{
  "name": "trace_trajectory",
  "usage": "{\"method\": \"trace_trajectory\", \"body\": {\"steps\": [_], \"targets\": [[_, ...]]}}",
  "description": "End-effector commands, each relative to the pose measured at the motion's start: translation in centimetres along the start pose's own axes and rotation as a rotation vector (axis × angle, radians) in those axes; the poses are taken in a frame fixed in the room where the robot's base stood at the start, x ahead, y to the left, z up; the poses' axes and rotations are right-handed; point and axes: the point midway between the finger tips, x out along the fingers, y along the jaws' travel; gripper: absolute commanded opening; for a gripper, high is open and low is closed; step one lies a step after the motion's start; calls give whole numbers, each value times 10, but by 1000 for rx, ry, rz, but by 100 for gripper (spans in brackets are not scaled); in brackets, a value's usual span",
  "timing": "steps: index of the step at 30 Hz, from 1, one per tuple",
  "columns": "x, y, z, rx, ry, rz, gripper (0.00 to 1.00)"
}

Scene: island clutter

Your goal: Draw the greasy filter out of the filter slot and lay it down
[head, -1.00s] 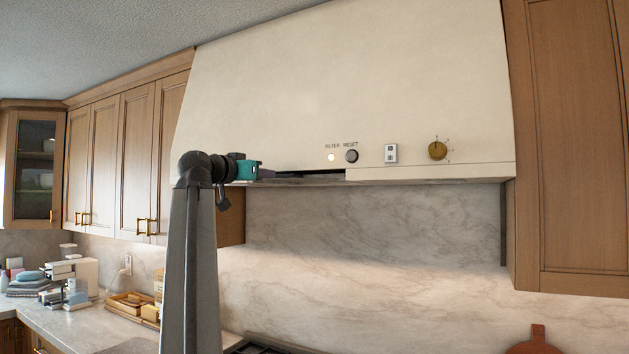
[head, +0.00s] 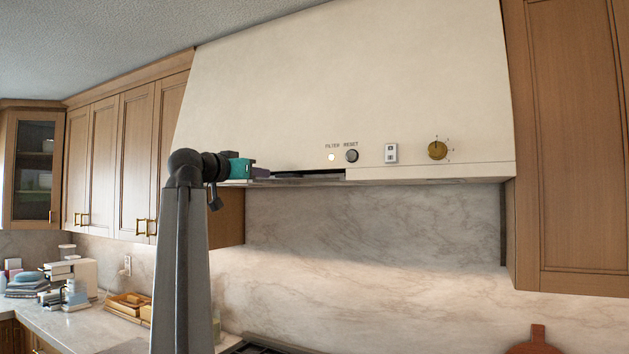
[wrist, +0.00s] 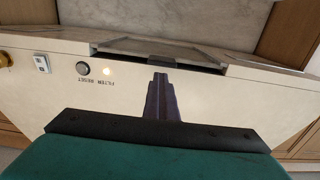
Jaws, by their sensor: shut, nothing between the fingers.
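The filter slot (head: 322,172) is a dark gap in the lower front edge of the pale range hood. A thin grey edge, seemingly the greasy filter (head: 300,179), shows along its bottom. In the wrist view, the slot is a dark slit (wrist: 205,66) with a small dark tab (wrist: 162,63) at its middle.
The hood front (head: 380,90) carries a lit filter lamp (head: 332,157), a dark reset button (head: 351,156), a switch (head: 391,153) and a brass knob (head: 437,150). Wooden cabinets flank it. The counter (head: 80,325) at lower left holds clutter, including a wooden tray (head: 128,305).

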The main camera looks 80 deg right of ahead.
Motion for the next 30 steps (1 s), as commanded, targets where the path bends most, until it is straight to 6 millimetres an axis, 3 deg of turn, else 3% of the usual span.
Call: {"method": "trace_trajectory", "body": {"steps": [30], "targets": [[-26, 3, 0, 0, 0, -1, 0]]}}
